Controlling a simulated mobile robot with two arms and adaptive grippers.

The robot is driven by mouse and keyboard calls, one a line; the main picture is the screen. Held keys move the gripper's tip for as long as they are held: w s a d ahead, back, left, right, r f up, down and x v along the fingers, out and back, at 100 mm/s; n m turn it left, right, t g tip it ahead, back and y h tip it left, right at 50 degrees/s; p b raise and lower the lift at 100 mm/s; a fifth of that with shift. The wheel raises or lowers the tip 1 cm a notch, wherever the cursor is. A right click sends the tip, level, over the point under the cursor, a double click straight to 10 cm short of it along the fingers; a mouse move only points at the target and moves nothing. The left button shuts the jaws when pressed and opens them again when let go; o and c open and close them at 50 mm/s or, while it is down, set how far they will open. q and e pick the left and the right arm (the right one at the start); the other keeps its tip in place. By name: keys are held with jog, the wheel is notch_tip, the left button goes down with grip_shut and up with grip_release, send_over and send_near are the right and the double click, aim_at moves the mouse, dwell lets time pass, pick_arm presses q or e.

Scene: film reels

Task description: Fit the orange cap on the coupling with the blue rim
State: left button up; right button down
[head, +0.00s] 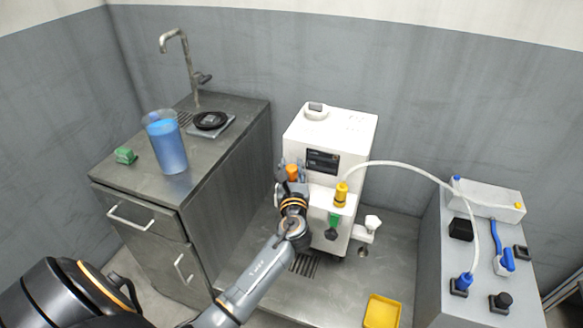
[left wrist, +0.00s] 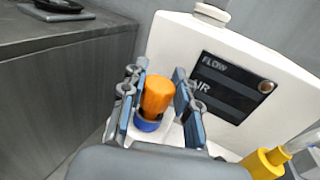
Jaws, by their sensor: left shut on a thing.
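The orange cap (head: 292,172) is between the fingers of my left gripper (head: 291,166) at the front left of the white machine. In the left wrist view the cap (left wrist: 158,94) stands slightly tilted between the two fingers of the gripper (left wrist: 158,98), which is shut on it. The coupling's blue rim (left wrist: 147,125) shows directly under the cap, with a dark band at the cap's lower edge. I cannot tell whether the cap is seated or just above the rim. In the head view my gripper hides the coupling. My right gripper is not in view.
The white machine (head: 345,128) stands behind my gripper. A yellow connector (head: 341,194) with a white hose (head: 400,164) is close on the right, and a green one (head: 333,220) below. A yellow tray (head: 382,311) lies front right. A grey sink cabinet (head: 222,163) stands left.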

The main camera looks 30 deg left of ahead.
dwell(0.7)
pick_arm(q)
jog(key=shift+r+p, duration=0.1)
jog(key=shift+p, duration=0.2)
jog(key=shift+r+p, duration=0.7)
jog(key=shift+p, duration=0.15)
dwell(0.4)
jog(key=shift+f, duration=0.1)
dwell(0.4)
jog(key=shift+r+p, duration=0.8)
jog(key=shift+p, duration=0.15)
